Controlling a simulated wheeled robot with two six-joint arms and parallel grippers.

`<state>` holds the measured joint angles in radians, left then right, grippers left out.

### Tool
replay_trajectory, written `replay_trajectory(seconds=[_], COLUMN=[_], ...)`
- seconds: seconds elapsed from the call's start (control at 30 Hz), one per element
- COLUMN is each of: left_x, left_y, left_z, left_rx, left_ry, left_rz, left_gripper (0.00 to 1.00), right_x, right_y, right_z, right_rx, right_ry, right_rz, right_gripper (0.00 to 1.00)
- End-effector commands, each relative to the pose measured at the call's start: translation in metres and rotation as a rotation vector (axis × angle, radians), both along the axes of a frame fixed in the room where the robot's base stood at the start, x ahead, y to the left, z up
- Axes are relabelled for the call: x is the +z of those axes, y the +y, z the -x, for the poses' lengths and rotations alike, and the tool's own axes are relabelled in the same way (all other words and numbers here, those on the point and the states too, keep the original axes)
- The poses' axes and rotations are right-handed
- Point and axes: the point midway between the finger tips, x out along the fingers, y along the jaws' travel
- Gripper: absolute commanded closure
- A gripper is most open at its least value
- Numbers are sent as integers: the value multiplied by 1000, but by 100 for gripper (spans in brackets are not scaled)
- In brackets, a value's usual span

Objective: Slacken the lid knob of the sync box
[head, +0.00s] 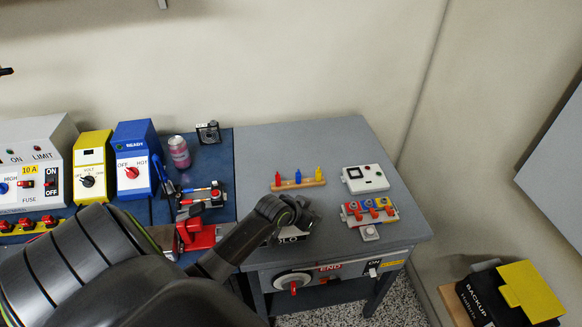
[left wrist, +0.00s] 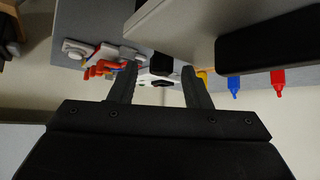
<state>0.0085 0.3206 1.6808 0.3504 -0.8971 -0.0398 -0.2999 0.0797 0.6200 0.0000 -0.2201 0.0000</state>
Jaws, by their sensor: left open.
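My left gripper (head: 302,212) is over the front left of the grey table. In the left wrist view its two fingers (left wrist: 158,78) stand apart with nothing between them that they grip. A small box (head: 290,239) with a black label is mostly hidden under the gripper; only part of its lettering shows. I cannot tell whether it is the sync box, and no lid knob can be made out on it. A pale block with a black part (left wrist: 270,45) is close to the fingers in the left wrist view. My right gripper is not in view.
A rack with coloured pegs (head: 298,183), a white box (head: 365,179) and a red-and-blue clamp block (head: 369,210) are on the grey table (head: 290,145). A blue box (head: 134,160), a yellow box (head: 92,165) and a can (head: 179,152) stand left. The back of the grey table is clear.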

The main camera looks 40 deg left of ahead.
Motion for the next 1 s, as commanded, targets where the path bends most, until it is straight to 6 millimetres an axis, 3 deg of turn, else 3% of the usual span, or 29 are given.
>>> replay_trajectory(seconds=[1.0], left_x=[-6], left_y=[8], left_z=[-4], left_rx=[-670], left_ry=[1], left_rz=[-3], left_gripper=[55], right_x=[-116], right_y=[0], right_z=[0], right_rx=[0], right_ry=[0], right_rz=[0], right_gripper=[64])
